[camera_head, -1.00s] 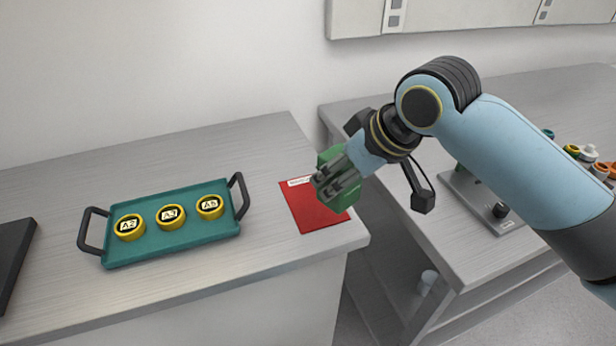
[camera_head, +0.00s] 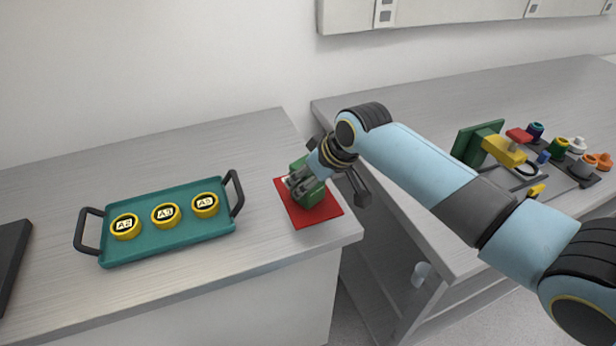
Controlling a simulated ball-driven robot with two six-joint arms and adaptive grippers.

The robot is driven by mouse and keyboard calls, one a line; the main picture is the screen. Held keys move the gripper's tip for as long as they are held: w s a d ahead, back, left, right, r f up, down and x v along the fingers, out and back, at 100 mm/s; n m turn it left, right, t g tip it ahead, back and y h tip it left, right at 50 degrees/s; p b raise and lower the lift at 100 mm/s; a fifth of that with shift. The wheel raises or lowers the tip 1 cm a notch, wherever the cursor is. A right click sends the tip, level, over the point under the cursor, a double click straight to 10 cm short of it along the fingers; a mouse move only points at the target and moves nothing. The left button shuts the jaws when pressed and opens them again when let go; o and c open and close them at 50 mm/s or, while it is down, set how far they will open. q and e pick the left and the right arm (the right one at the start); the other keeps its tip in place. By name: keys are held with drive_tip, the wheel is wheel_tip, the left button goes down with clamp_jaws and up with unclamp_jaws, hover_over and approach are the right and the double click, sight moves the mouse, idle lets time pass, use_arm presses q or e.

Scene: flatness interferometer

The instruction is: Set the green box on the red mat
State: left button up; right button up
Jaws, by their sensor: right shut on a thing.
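The green box (camera_head: 313,193) is at the red mat (camera_head: 322,212), near the front right corner of the left bench. My right gripper (camera_head: 300,184) is shut on the green box, with its fingers over the box's left side. The box is over the mat and looks low, at or very near its surface; I cannot tell whether it touches. The gripper and wrist hide part of the box and the mat's back part. My left gripper is not in view.
A teal tray (camera_head: 180,240) with black handles holds yellow rings labelled A2, A3 and A5, left of the mat. A dark slab (camera_head: 10,262) lies at the far left. A gap separates the benches. The right bench (camera_head: 440,115) carries a yellow and green device (camera_head: 503,150) and several coloured knobs.

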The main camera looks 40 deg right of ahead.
drive_tip(key=o, duration=1.2)
drive_tip(key=shift+o, duration=0.2)
drive_tip(key=v, duration=1.2)
